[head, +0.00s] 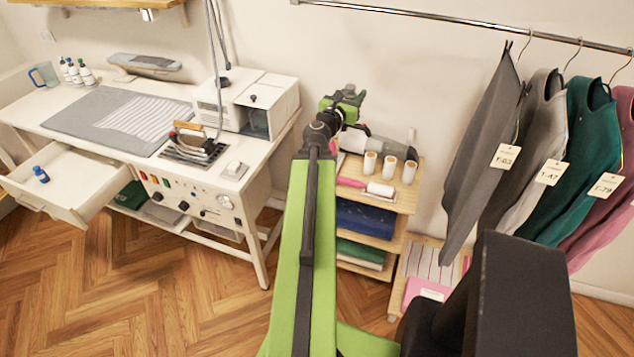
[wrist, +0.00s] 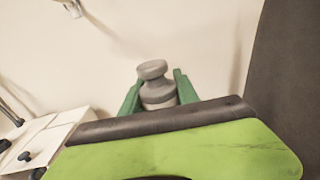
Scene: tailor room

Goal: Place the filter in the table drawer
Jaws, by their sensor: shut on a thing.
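My gripper (head: 346,103) is raised above the wooden shelf unit, in front of the wall. In the wrist view its green fingers (wrist: 158,92) are shut on a grey, round, stepped piece with a knob-like top (wrist: 153,70), which appears to be the filter. Its lower part is hidden behind my gripper's body. In the head view it shows only as a small grey tip (head: 350,88). The table drawer (head: 85,178) is pulled open at the far left of the white worktable. A small blue bottle (head: 40,174) stands in it, with bare floor around.
A white boxy machine (head: 268,98) stands on the table's right end, with an iron (head: 188,134) in front. The shelf unit (head: 408,196) holds thread spools and a grey handheld device (head: 378,146). Hanging garments (head: 488,150) crowd the right. The wooden floor at left front is clear.

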